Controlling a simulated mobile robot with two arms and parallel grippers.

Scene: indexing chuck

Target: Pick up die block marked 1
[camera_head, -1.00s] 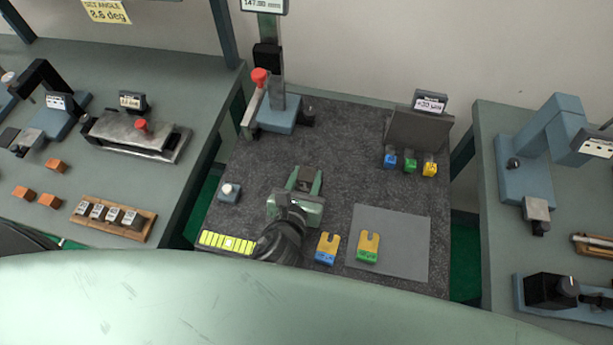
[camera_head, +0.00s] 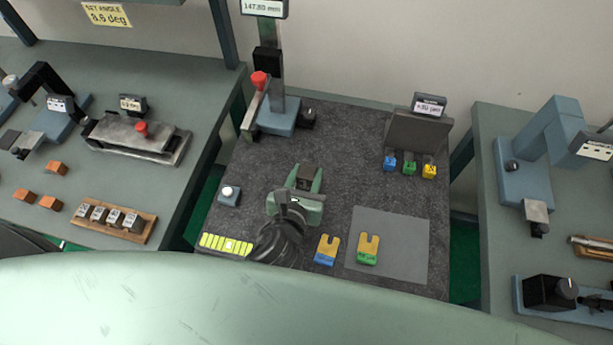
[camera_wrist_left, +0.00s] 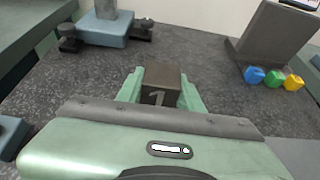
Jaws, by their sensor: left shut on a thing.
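A dark brown block with a pale 1 on its face, the die block (camera_wrist_left: 160,90), sits between the fingers of my left gripper (camera_wrist_left: 160,84) in the left wrist view. The green fingers press on both of its sides. In the head view the left gripper (camera_head: 304,178) is over the middle of the dark table, and the die block's top (camera_head: 309,171) shows between the fingers. I cannot tell whether the block is clear of the table. My right gripper is not in view.
A blue stand with a red knob (camera_head: 259,79) is at the back left. Blue, green and yellow pieces (camera_head: 410,166) sit before a grey display block (camera_head: 418,132). A small blue button box (camera_head: 229,194) stands left.

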